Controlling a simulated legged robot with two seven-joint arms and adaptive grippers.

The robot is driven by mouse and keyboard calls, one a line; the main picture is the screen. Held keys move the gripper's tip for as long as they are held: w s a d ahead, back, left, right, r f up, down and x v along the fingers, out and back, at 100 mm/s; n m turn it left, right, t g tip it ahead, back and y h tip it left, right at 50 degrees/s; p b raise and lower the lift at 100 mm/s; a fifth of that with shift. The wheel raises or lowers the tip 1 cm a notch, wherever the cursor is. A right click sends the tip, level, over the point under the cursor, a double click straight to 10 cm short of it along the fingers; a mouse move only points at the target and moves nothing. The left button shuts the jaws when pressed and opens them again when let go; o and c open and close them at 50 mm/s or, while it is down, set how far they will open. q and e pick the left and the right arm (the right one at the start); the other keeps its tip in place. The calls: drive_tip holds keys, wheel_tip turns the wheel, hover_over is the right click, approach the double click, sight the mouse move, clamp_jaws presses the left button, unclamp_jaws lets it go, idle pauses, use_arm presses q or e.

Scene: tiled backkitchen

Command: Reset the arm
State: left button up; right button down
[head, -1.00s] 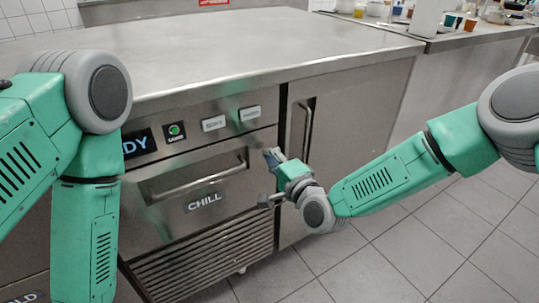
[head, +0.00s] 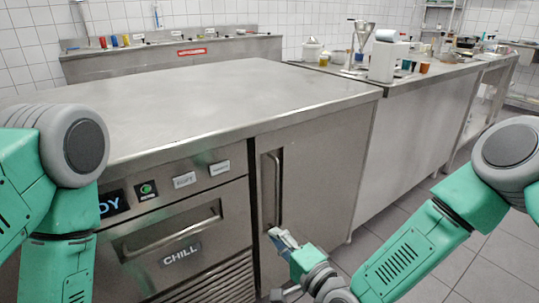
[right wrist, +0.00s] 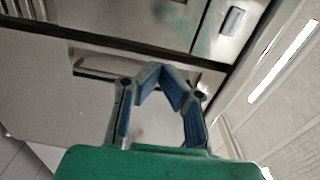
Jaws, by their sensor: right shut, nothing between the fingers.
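My right arm, green and grey, comes in from the right in the head view. Its gripper (head: 281,262) is in front of the steel chiller cabinet, low in the picture, near the cabinet door (head: 315,175). In the right wrist view the right gripper (right wrist: 160,74) has its blue-padded fingers meeting at the tips, with nothing held. My left arm hangs down at the left edge of the head view, and its gripper is outside the picture.
The cabinet has a CHILL drawer (head: 172,240) and a bare steel top (head: 210,95). A vertical door handle (head: 272,190) is close above the right gripper. A counter (head: 425,85) with cups and containers stands at the right. Tiled floor (head: 480,268) is clear at lower right.

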drive_tip(key=s+d+f+n+g+h+p, duration=0.25)
drive_tip(key=s+d+f+g, duration=0.2)
drive_tip(key=s, duration=0.25)
drive_tip(key=s+d+f+n+g+h+p, duration=0.2)
drive_tip(key=s+d+f+n+g, duration=0.15)
drive_tip(key=s+f, duration=0.3)
drive_tip(key=s+d+r+n+g+h+p, duration=0.1)
drive_tip(key=s+d+n+g+h+p, duration=0.3)
drive_tip(key=s+d, duration=1.4)
drive_tip(key=shift+r+n+g+h, duration=0.2)
drive_tip(key=shift+n+g+h, duration=0.4)
drive_tip(key=shift+g+h, duration=0.4)
drive_tip(key=shift+s+d, duration=0.1)
drive_tip(key=shift+d, duration=0.1)
drive_tip(key=shift+d+f, duration=0.1)
drive_tip(key=shift+d, duration=0.1)
drive_tip(key=shift+a, duration=0.15)
